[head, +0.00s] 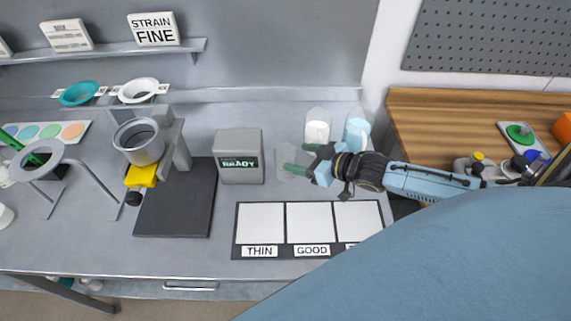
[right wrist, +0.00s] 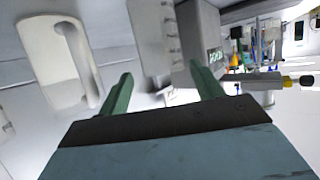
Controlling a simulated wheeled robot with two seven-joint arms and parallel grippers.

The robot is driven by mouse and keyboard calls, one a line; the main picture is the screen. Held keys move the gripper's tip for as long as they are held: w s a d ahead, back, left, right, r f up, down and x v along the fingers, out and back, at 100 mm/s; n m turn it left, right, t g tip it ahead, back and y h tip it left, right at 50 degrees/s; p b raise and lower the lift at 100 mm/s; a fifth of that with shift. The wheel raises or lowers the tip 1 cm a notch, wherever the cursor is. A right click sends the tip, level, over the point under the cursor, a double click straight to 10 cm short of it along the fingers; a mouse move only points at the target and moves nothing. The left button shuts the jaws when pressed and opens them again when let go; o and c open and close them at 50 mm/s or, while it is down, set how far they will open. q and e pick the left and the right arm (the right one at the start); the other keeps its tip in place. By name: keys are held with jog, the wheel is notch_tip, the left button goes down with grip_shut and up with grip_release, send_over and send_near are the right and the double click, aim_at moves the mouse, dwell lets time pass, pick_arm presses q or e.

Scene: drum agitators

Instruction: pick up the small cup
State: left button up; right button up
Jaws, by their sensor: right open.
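A small clear cup (head: 291,174) stands on the grey bench, right of the grey READY box (head: 241,157); it is faint and hard to make out. My right gripper (head: 296,159) is open, its green fingers pointing left, close to this cup. The overlap hides whether the cup lies between the fingers. In the right wrist view the open fingers (right wrist: 163,80) show with pale, blurred shapes between and beyond them. My left gripper is not in view.
A cup with white contents (head: 317,130) and one with blue contents (head: 356,133) stand just behind my right gripper. The THIN/GOOD panel (head: 260,222) lies in front. A dark-based stand with a grey cup (head: 139,142) is to the left.

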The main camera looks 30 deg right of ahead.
aim_at(277, 153)
jog(key=shift+w+a+f, duration=0.2)
jog(key=shift+w, duration=0.3)
jog(key=shift+w+a+f, duration=0.1)
jog(key=shift+w, duration=0.1)
jog(key=x, duration=0.4)
jog(key=shift+s+a+f, duration=0.1)
jog(key=shift+f, duration=0.05)
jog(key=shift+w+a+f, duration=0.15)
jog(key=shift+w, duration=0.15)
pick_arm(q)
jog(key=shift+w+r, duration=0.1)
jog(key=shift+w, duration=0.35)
pick_arm(e)
jog(key=c, duration=0.7)
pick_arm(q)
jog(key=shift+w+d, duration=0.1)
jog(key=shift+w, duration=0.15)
pick_arm(e)
jog(key=shift+c, duration=0.2)
